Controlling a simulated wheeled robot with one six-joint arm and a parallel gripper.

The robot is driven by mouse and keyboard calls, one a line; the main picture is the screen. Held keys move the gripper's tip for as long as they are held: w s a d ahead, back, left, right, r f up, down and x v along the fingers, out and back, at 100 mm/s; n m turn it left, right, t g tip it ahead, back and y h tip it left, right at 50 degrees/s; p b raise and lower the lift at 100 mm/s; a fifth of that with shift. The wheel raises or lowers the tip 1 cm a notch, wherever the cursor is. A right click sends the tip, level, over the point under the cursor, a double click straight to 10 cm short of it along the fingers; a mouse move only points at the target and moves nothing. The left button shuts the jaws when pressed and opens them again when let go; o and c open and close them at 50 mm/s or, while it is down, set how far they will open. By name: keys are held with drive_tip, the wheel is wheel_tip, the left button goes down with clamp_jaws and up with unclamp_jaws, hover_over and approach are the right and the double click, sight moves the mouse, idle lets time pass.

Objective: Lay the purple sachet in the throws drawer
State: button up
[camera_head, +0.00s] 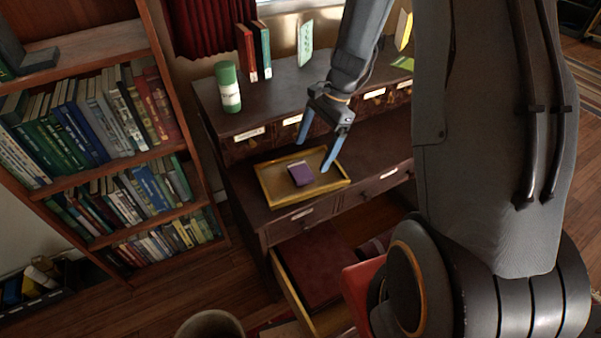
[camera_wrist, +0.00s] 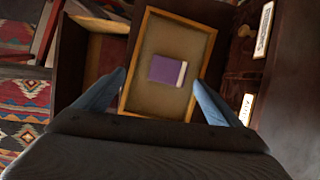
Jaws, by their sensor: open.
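The purple sachet (camera_head: 301,174) lies flat in a shallow yellow-rimmed tray (camera_head: 268,188) on the desk. In the wrist view the sachet (camera_wrist: 166,70) has a pale strip along one edge and lies inside the tray (camera_wrist: 130,75). My gripper (camera_head: 317,155) is open and empty above the tray, its blue fingers apart from the sachet. In the wrist view its fingers (camera_wrist: 160,98) show at either side of the tray. Below the desk top a drawer (camera_head: 292,294) stands pulled out, with a dark red folded thing (camera_head: 310,265) inside. Its label is not readable.
A green and white bottle (camera_head: 228,88), red and dark green books (camera_head: 255,52) and a pale green card (camera_head: 305,42) stand on the desk's upper shelf. A bookcase (camera_head: 165,50) is at left. A bin (camera_head: 210,325) stands on the floor near the open drawer.

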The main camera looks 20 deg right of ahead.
sight(300, 171)
drive_tip(key=shift+m, duration=0.7)
drive_tip(key=shift+w+a+f+p, duration=0.3)
drive_tip(key=shift+a+f+p, duration=0.1)
drive_tip(key=shift+f, duration=1)
drive_tip(key=shift+w+a+f+p, duration=0.35)
drive_tip(key=shift+a+f, duration=0.1)
drive_tip(key=shift+f, duration=1)
drive_tip(key=shift+w+a+f+p, duration=0.25)
drive_tip(key=shift+a+f+p, duration=0.15)
drive_tip(key=shift+f, duration=1)
drive_tip(key=shift+c, duration=0.2)
drive_tip(key=c, duration=1.2)
drive_tip(key=shift+r, duration=0.15)
